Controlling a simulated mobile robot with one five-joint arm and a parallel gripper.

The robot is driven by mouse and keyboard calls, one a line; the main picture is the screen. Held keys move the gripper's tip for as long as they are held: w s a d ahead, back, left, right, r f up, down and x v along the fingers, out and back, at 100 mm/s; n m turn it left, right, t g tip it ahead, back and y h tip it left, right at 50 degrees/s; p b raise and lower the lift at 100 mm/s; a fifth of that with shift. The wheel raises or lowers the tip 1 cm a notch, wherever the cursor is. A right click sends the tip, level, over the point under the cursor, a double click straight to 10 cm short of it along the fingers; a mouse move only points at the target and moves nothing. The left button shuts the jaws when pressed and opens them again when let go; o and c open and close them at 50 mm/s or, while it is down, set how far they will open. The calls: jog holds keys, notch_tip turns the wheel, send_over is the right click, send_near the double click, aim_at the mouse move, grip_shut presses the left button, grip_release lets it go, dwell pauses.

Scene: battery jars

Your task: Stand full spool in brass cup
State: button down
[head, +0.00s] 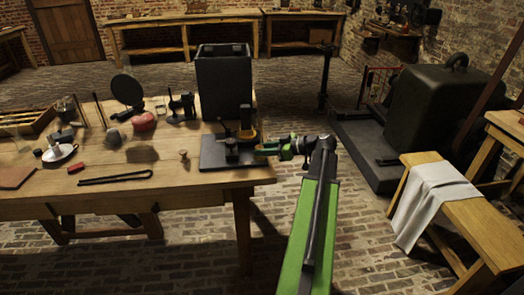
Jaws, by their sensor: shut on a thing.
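My gripper (264,150) is at the end of my green arm, at the right edge of the wooden table. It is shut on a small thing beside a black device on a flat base. What it holds is too small and dark to make out; I cannot tell if it is the full spool. A brass-coloured part (249,134) shows on the device just behind the gripper; it may be the brass cup, but its opening is not visible. A small brown spool-shaped piece (184,155) stands on the table left of the device.
The black device's base (212,158) lies near the table's right edge, with a tall dark box (222,85) behind it. A bent black rod (115,179), a white dish (60,153) and a red rounded thing (144,121) lie left. The front of the wooden table (190,190) is bare.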

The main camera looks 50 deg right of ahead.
jog(key=c, duration=1)
grip_release()
jog(key=shift+s+d+r+p, duration=0.1)
jog(key=shift+s+r+p, duration=0.1)
jog(key=shift+s+p, duration=0.1)
jog(key=p+v, duration=0.5)
jog(key=v, duration=1.1)
jog(key=shift+s+d, duration=0.15)
jog(key=shift+s, duration=0.2)
